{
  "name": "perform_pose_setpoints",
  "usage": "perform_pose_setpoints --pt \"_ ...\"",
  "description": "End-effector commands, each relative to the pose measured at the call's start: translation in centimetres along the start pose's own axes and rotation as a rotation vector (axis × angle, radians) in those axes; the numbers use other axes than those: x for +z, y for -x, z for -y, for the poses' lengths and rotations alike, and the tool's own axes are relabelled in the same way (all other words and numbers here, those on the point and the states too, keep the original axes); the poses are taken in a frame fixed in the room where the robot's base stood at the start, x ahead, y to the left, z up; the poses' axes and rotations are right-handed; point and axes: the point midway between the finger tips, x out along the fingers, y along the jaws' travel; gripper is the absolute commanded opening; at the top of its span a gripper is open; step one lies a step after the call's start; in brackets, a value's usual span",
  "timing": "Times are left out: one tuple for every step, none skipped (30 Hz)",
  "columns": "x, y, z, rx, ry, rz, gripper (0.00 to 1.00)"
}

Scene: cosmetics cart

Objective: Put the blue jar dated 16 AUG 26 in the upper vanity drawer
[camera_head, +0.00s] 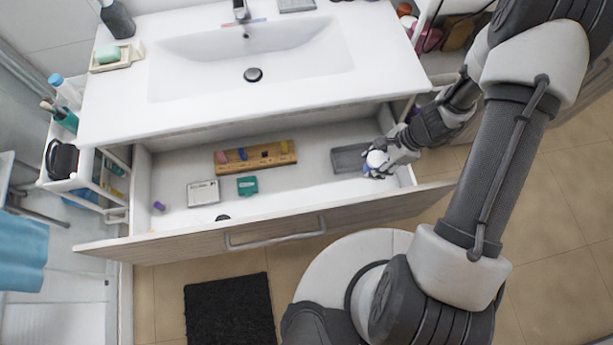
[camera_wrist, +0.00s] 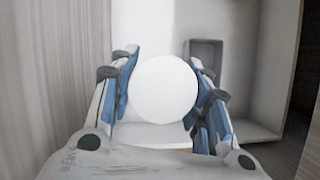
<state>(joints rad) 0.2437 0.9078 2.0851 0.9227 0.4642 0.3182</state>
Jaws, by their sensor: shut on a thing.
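My gripper (camera_head: 378,168) is inside the right part of the open upper vanity drawer (camera_head: 290,205). It is shut on a jar with a round white lid (camera_head: 375,158). In the wrist view the lid (camera_wrist: 165,89) fills the space between the blue-padded fingers of my gripper (camera_wrist: 162,95). Some blue shows at the jar in the head view, but I cannot tell the jar's body from the finger pads. No date can be read. I cannot tell whether the jar touches the drawer floor.
The drawer holds a wooden organizer (camera_head: 255,157), a grey tray (camera_head: 349,158), a white box (camera_head: 203,193), a green box (camera_head: 247,186) and a purple item (camera_head: 159,206). The sink counter (camera_head: 385,75) overhangs the drawer's back. The drawer's front panel (camera_head: 280,230) is near me.

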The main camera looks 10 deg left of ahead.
Motion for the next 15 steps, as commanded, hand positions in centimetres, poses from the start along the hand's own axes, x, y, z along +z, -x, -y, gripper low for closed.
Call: perform_pose_setpoints --pt "0.0 0.0 0.0 -0.001 -0.002 0.0 0.17" --pt "0.0 0.0 0.0 -0.001 -0.001 0.0 0.17" --pt "0.0 0.0 0.0 -0.001 -0.001 0.0 0.17" --pt "0.0 -0.1 0.0 -0.001 0.0 0.0 0.17" --pt "-0.1 -0.3 0.0 -0.001 0.0 0.001 0.17" --pt "-0.3 -0.7 0.0 0.0 0.001 0.001 0.17" --pt "-0.4 -1.1 0.0 0.0 0.001 0.001 0.17" --pt "-0.7 -1.6 0.0 0.001 0.001 0.002 0.17" --pt "-1.0 -2.6 -0.1 0.002 0.0 0.002 0.17" --pt "-1.3 -3.3 -0.1 0.003 0.0 0.003 0.17" --pt "-1.6 -4.1 -0.1 0.003 0.0 0.003 0.17" --pt "-2.1 -5.2 -0.1 0.003 0.0 0.002 0.17" --pt "-2.4 -6.0 -0.1 0.003 0.0 0.002 0.17" --pt "-2.7 -6.7 -0.1 0.003 0.0 0.002 0.17" --pt "-3.1 -7.7 -0.1 0.003 0.0 0.002 0.17"
